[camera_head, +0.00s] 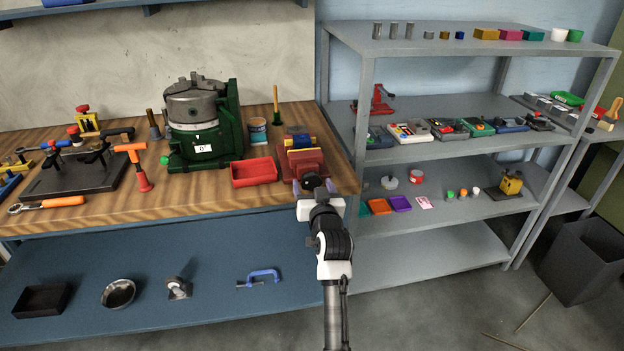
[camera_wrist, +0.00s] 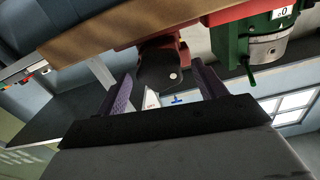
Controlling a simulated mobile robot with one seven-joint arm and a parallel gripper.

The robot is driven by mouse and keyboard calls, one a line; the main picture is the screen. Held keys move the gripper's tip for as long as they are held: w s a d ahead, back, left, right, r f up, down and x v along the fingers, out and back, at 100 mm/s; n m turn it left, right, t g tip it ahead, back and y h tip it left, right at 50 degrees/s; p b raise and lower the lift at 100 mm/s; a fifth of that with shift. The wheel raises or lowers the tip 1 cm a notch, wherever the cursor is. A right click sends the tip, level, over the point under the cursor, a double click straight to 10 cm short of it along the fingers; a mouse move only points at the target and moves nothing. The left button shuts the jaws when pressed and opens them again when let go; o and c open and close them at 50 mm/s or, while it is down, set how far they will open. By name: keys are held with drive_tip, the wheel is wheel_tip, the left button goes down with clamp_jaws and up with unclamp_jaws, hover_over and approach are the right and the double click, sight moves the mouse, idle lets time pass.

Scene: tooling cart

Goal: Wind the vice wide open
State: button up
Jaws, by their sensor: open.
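The red vice (camera_head: 302,162) stands at the right end of the wooden bench, with yellow and blue parts at its top. In the wrist view its red body (camera_wrist: 165,42) shows behind a dark rounded part (camera_wrist: 157,70), which looks like its handwheel or handle end. My gripper (camera_head: 315,187) is at the bench's front edge, facing the vice's near end. Its purple fingers are open, one on each side of the dark part in the wrist view. I cannot tell whether they touch it. The vice jaws' gap is not clear from here.
A red tray (camera_head: 254,172) lies just left of the vice, and a green rotary table (camera_head: 205,130) stands beyond it. A grey shelf rack (camera_head: 440,150) with many small items stands close on the right. A lower blue shelf (camera_head: 215,290) holds a clamp.

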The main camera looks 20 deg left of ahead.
drive_tip(key=shift+x, duration=0.95)
drive_tip(key=c, duration=1)
drive_tip(key=shift+o, duration=0.2)
